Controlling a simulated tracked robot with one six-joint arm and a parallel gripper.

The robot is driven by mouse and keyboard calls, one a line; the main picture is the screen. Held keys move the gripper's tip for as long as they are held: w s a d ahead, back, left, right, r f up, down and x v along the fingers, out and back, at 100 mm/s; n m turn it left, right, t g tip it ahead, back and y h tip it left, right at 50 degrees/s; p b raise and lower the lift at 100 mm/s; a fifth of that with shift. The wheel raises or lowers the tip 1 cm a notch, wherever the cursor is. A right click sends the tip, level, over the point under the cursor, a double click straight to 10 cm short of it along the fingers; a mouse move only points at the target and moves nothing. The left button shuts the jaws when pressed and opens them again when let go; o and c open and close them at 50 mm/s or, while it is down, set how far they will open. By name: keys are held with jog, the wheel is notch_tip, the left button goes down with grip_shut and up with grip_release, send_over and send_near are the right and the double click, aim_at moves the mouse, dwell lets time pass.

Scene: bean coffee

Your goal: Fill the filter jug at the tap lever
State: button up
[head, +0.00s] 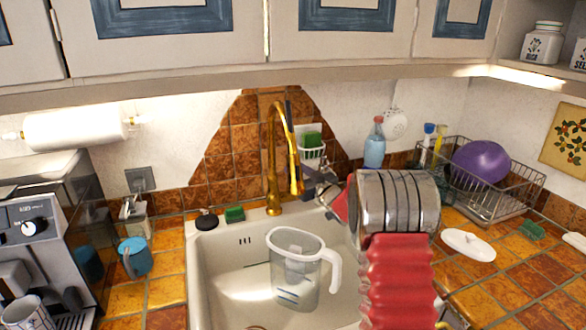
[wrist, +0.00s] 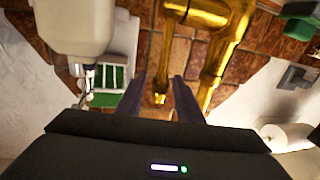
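The clear filter jug (head: 290,262) stands upright in the white sink, its white handle to the right. No water stream shows, and I cannot tell its water level. The gold tap (head: 273,150) rises behind the sink, with its spout arching above. My gripper (head: 308,172) is just right of the tap, partly hidden behind my wrist. In the wrist view my gripper (wrist: 160,82) is open, two dark fingers apart. A small gold piece (wrist: 160,98), perhaps the lever, shows between them; contact is not clear. The gold tap (wrist: 222,45) looms close by.
A white lid (head: 467,245) lies on the tiled counter at the right, near a dish rack (head: 490,205) with a purple bowl (head: 480,161). A coffee machine (head: 35,235) and blue mug (head: 134,256) stand left. The sink's (head: 215,255) left side is clear.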

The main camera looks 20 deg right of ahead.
jog(key=w, duration=0.3)
jog(key=shift+a, duration=0.3)
jog(key=shift+c, duration=0.4)
jog(key=shift+s, duration=0.1)
grip_shut()
